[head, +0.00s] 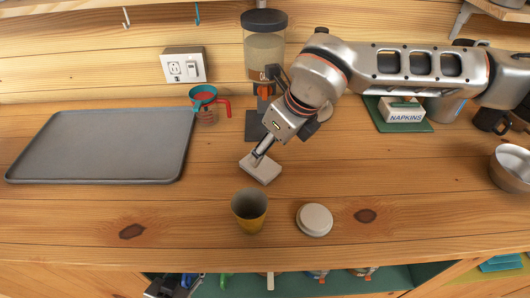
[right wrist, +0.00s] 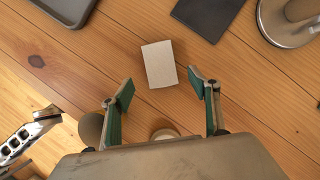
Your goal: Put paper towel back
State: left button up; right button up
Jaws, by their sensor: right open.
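A small pale rectangular block, perhaps a folded paper towel stack (head: 260,170), lies on the wooden counter near the middle. It also shows in the right wrist view (right wrist: 159,64). My right gripper (head: 262,151) is above it in the head view. In the right wrist view the gripper's green-padded fingers (right wrist: 160,88) are apart and empty, with the block just beyond the tips. A dark metal part at the bottom edge of the head view seems to be my left gripper (head: 166,287); its fingers cannot be made out.
A yellow cup (head: 249,211) and a round pale lid (head: 314,219) stand in front of the block. A grey tray (head: 105,146) is at left, a dispenser (head: 264,50) behind. A napkins box (head: 403,110), metal bowl (head: 512,168) and round metal base (right wrist: 287,22) are at right.

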jog(key=v, duration=0.3)
jog(key=shift+s+d+r, duration=0.1)
jog(key=shift+r, duration=0.15)
dwell(0.4)
